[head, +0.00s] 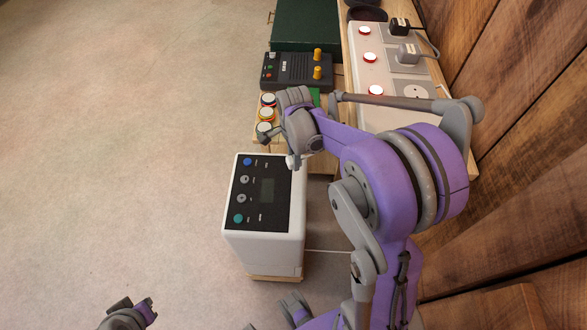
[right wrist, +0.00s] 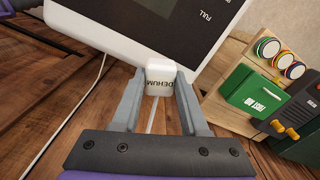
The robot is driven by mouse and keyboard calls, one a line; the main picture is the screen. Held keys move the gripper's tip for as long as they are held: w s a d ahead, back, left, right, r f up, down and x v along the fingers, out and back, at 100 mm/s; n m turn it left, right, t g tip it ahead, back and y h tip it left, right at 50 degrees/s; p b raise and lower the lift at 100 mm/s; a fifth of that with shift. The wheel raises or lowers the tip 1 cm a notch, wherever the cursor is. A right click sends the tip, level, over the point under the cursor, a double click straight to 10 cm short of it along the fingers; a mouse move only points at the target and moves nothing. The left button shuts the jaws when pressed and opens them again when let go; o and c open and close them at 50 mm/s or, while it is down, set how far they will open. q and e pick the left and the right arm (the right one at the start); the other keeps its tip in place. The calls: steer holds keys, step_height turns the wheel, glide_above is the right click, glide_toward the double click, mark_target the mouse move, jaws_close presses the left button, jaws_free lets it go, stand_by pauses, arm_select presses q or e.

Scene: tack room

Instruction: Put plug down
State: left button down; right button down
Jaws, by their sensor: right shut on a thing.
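A white plug (right wrist: 160,78) marked DEHUM sits between the two fingers of my right gripper (right wrist: 161,90), which is shut on it. In the head view a small white part of the plug (head: 291,161) shows below my right wrist, by the top edge of the white dehumidifier (head: 236,205). A cord runs from the plug back between the fingers in the right wrist view. I cannot tell if the plug touches anything beneath it. My left gripper (head: 128,314) is partly in view at the bottom left; its fingers are unclear.
A socket panel (head: 372,88) with red switches runs along the wooden wall; a black plug (head: 399,26) and a grey plug (head: 408,52) sit in it, and the nearest socket (head: 416,92) is empty. A dark control box (head: 290,70) and coloured buttons (head: 267,114) stand left of it. Open floor lies left.

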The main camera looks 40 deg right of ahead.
mark_target(294, 175)
steer(key=shift+f, duration=2.55)
steer(key=shift+f, duration=0.1)
steer(key=shift+f+b, duration=0.55)
steer(key=shift+b, duration=0.2)
steer(key=shift+c, duration=2.1)
jaws_free()
steer(key=shift+r, duration=0.1)
steer(key=shift+r, duration=0.2)
step_height(294, 175, up, 13)
steer(key=shift+f+p, duration=0.1)
steer(key=shift+p, duration=1.1)
